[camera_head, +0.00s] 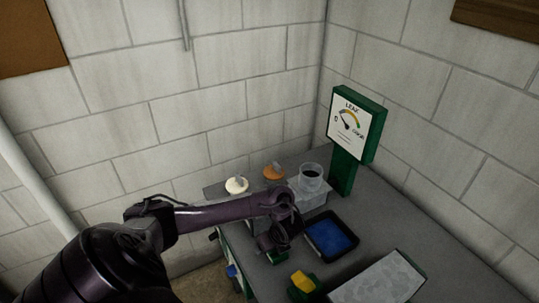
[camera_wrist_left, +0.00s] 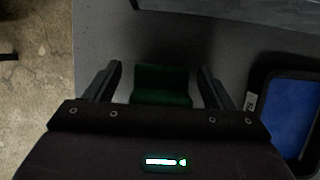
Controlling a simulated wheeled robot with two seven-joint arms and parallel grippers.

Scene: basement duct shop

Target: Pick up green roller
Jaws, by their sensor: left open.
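A dark green block-like piece (camera_wrist_left: 162,82), which looks like the green roller, lies on the grey bench top in the left wrist view. My left gripper (camera_wrist_left: 159,84) is open, with one finger on each side of it and visible gaps at both sides. Its near part is hidden by the gripper body. My right gripper is not in view.
A black tray with a blue lining (camera_head: 331,236) is right of the gripper. A yellow block in a green holder (camera_head: 302,284) stands in front. A clear cup (camera_head: 311,178), white and orange knobbed pieces and a green gauge stand (camera_head: 356,130) are behind. A patterned pale sheet (camera_head: 383,281) lies front right.

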